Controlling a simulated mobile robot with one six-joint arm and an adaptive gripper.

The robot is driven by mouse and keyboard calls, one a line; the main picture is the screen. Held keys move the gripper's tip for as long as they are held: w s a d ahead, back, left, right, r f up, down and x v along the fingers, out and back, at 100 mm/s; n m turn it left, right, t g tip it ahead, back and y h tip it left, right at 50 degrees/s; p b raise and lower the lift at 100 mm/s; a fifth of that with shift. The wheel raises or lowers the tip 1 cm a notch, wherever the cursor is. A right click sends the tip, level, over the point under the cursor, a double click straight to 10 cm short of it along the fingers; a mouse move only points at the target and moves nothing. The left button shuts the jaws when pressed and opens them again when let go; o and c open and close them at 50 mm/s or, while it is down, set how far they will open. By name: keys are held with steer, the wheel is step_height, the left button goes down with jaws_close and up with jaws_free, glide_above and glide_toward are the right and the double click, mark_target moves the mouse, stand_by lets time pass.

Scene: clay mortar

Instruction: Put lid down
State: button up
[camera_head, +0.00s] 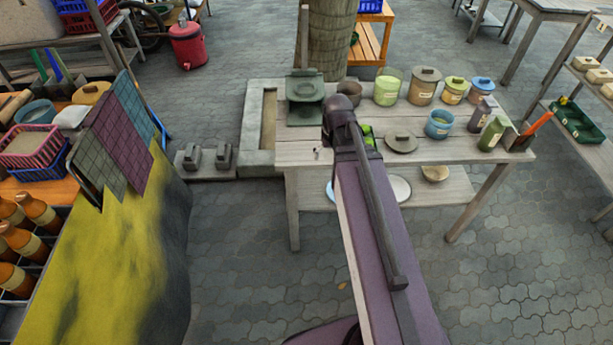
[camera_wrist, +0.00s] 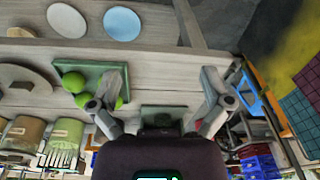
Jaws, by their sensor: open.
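A round brown lid (camera_head: 401,142) with a raised handle lies flat on the table (camera_head: 293,155). It also shows at the left of the wrist view (camera_wrist: 22,82). A dark green square piece with a knob-like top (camera_head: 305,86) stands at the table's left end; I cannot tell whether it is a separate lid. In the wrist view a green square piece (camera_wrist: 163,112) shows between and beyond the fingers. My gripper (camera_wrist: 162,86) has its fingers wide apart with nothing between them. In the head view my arm hides the gripper.
Green fruits (camera_wrist: 75,82) lie on a green tray (camera_wrist: 92,66) beside the fingers. An open green pot (camera_head: 387,88), a lidded brown pot (camera_head: 424,88) and several jars line the table's back. White and blue plates (camera_wrist: 122,24) sit on the lower shelf. The table's front left is mostly clear.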

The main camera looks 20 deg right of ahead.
steer(key=s+a+g, duration=0.1)
steer(key=s+a, duration=0.5)
steer(key=a, duration=0.3)
steer(key=shift+s+n, duration=0.15)
steer(key=shift+n, duration=0.15)
steer(key=shift+r+p, duration=0.75)
steer(key=shift+p, duration=0.05)
steer(key=c, duration=0.6)
steer(key=shift+d, duration=0.2)
